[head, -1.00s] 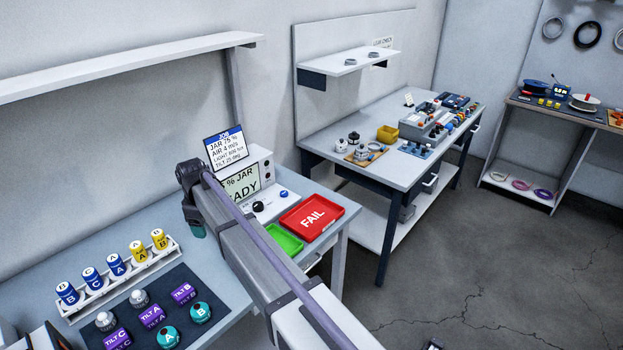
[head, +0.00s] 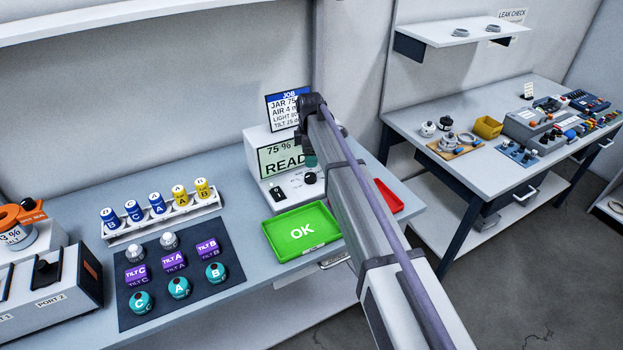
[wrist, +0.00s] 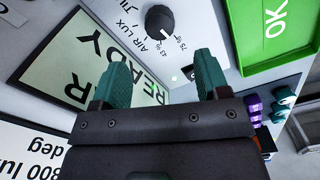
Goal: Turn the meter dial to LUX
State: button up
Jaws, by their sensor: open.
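The meter (head: 254,146) is a white box with a pale green screen (head: 283,157) reading 75 % and READY. Its black round dial (wrist: 159,22) shows at the top of the wrist view, with AIR, LUX and a partly cut TILT label beside it. In the head view my gripper hangs in front of the meter, largely hidden by my arm.
A green OK tray (head: 301,232) sits in front of the meter, with a red tray (head: 389,196) behind my arm. A job card (head: 284,108) stands behind the meter. A dark mat (head: 190,243) with several sensors and a white rack of bottles (head: 162,222) are left.

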aim_at(310, 175)
notch_tip(310, 175, down, 9)
jog(key=b, duration=0.7)
jog(key=shift+b, duration=0.3)
jog(key=shift+r, duration=0.1)
jog(key=c, duration=0.9)
